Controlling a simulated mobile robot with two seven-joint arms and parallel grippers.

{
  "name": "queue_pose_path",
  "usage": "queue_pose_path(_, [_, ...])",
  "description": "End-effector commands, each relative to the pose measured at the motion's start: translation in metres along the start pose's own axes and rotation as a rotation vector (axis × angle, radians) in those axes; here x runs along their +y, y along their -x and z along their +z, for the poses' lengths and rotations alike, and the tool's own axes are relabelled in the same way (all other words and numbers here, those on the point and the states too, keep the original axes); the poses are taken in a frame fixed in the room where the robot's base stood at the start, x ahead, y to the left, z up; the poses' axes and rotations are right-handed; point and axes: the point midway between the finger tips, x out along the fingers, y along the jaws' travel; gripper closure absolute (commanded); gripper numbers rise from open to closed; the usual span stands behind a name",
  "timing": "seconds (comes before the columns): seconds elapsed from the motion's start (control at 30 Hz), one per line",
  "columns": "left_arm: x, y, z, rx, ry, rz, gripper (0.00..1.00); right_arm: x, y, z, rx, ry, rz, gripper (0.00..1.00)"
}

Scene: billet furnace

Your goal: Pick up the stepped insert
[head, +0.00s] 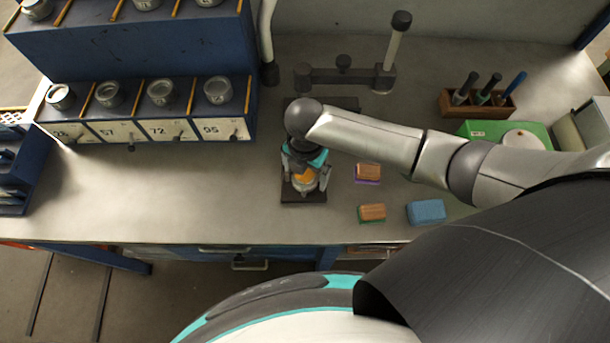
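My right gripper (305,178) points down over a small dark base plate (303,198) near the middle of the bench. Between its fingers is a small round piece with an orange top and a pale metallic lower part (303,186), which may be the stepped insert; I cannot tell for sure. The fingers stand on either side of this piece. The wrist hides part of it, and I cannot tell whether the fingers touch it. My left gripper is not in view.
A blue rack (150,75) with numbered bins and round metal pieces stands at the left. A dark stand (345,77) is behind. The front-left bench is clear.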

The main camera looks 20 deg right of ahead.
Motion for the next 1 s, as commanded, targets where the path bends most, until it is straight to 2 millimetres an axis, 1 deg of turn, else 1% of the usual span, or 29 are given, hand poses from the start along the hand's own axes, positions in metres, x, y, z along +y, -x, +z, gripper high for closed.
queue_pose_path(0.03, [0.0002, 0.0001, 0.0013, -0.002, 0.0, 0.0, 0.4, 0.0001, 0.0002, -0.0001, 0.0, 0.0, 0.0, 0.06])
queue_pose_path(0.07, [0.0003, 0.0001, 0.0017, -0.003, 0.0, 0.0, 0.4, 0.0001, 0.0003, -0.0001, 0.0, 0.0, 0.0, 0.09])
queue_pose_path(0.87, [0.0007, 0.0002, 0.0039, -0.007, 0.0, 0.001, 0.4, -0.0002, 0.0006, 0.0005, 0.0, -0.001, -0.001, 0.99])
queue_pose_path(1.0, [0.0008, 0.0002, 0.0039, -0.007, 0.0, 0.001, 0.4, -0.0002, 0.0007, 0.0006, -0.001, -0.001, -0.001, 1.0])
